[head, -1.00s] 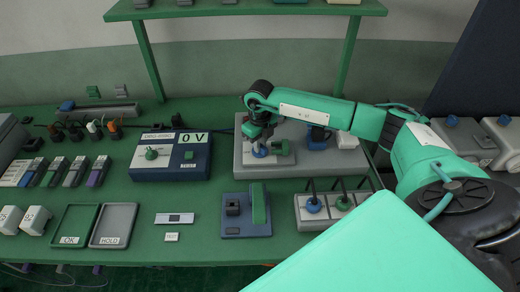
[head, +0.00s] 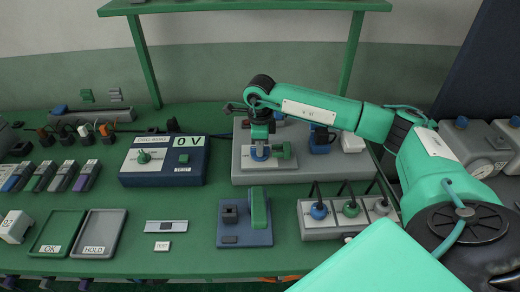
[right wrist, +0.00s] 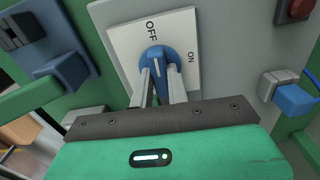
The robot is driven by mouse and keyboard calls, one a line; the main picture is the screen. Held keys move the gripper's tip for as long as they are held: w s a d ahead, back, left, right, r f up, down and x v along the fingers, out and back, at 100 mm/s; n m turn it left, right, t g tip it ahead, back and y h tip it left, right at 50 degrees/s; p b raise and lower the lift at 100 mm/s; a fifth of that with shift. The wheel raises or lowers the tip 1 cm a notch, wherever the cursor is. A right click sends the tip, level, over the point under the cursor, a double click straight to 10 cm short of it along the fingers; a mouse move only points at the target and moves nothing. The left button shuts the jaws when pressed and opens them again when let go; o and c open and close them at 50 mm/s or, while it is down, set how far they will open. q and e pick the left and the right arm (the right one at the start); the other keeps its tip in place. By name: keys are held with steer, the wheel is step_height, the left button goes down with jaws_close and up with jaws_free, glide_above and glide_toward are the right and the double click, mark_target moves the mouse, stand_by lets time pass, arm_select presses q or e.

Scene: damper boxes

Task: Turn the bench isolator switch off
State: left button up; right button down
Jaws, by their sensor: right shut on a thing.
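The bench isolator switch is a blue knob (right wrist: 158,68) on a white plate (right wrist: 122,42) marked OFF and ON, seen close up in the right wrist view. The white line on the knob points up towards OFF, away from ON at its right. My right gripper (right wrist: 163,88) is shut on the knob, one finger on each side of it. In the head view, my right gripper (head: 260,145) reaches down onto the blue knob (head: 260,154) at the left of the grey bench unit (head: 300,176). My left gripper is not in view.
A blue box (head: 164,180) with a 0 V display stands left of the grey unit. A blue fixture with a green lever (head: 258,207) and a row of knobbed boxes (head: 318,229) are in front. Trays (head: 98,235) lie at the front left.

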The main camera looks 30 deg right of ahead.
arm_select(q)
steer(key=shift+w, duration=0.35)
arm_select(e)
steer(key=shift+n, duration=0.3)
steer(key=shift+w, duration=0.1)
steer(key=c, duration=1.4)
jaws_free()
steer(key=shift+o, duration=0.2)
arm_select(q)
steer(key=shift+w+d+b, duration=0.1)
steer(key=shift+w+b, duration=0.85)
arm_select(e)
step_height(320, 180, up, 14)
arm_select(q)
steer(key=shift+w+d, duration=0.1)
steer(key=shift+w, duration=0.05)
